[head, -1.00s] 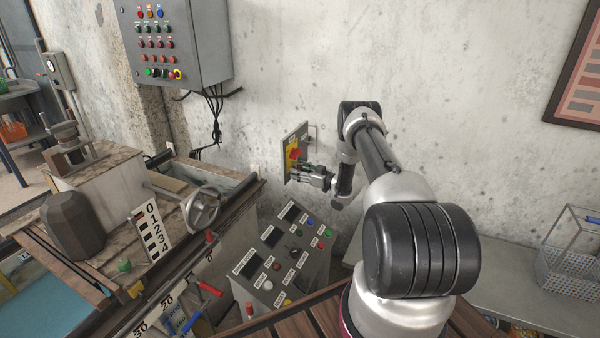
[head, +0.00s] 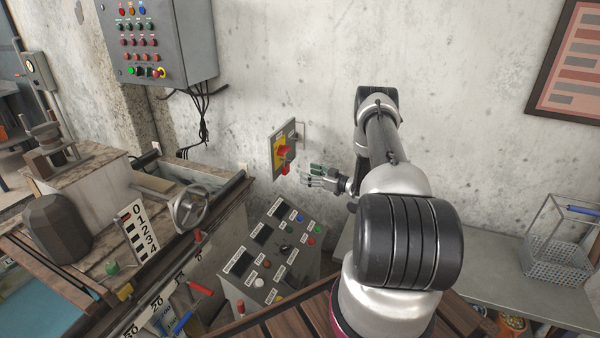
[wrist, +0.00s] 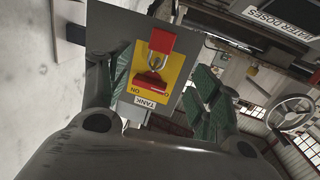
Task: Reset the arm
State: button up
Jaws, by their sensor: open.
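My gripper (head: 312,174) is open and empty in the head view, a short way right of the wall isolator switch. Its green-padded fingers stand apart on both sides of the wrist view (wrist: 165,95). The isolator (head: 276,150) is a grey plate on the wall with a yellow panel and a red handle (head: 285,153). In the wrist view the yellow panel (wrist: 174,70) shows between the fingers, with a red padlock (wrist: 162,41) and the labels "ON" and "TANK". The gripper looks apart from the switch.
A grey control box (head: 160,40) hangs on the wall at upper left. A labelled control console (head: 262,265) stands below the switch. A machine with a handwheel (head: 190,208) is at left. A wire basket (head: 560,262) sits on the bench at right. The wall above my arm is bare.

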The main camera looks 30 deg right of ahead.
jog(key=s+d+f+m+g+h, duration=0.1)
jog(key=s+d+f+g+h, duration=0.25)
jog(key=f, duration=0.35)
jog(key=s+d+f+m+g+h, duration=0.2)
jog(key=s+d+f+g, duration=0.1)
jog(key=s+f, duration=0.3)
jog(key=s+d+r+m+g+h, duration=0.2)
jog(key=s+d+r+g+h, duration=0.25)
jog(key=s+r, duration=0.25)
jog(key=s+a+r+m+g, duration=0.1)
jog(key=s+a+r+g, duration=0.15)
jog(key=s+r, duration=0.4)
jog(key=s+a+r+m+g, duration=0.1)
jog(key=s+a+r, duration=0.25)
jog(key=r, duration=0.65)
jog(key=s+a+r+m+g, duration=0.15)
jog(key=s+a+r, duration=0.25)
jog(key=r, duration=0.4)
jog(key=s+a+r+n+t+y, duration=0.1)
jog(key=s+a+r+t, duration=0.1)
jog(key=s+a+r, duration=0.5)
jog(key=s+a+r+n+t, duration=0.2)
jog(key=s+a+r, duration=0.4)
jog(key=a+r, duration=0.5)
notch_tip(320, 180, up, 4)
jog(key=shift+s+a+f+t+y, duration=0.1)
jog(key=shift+s+a+t+y, duration=0.2)
jog(key=shift+s+t+y, duration=0.15)
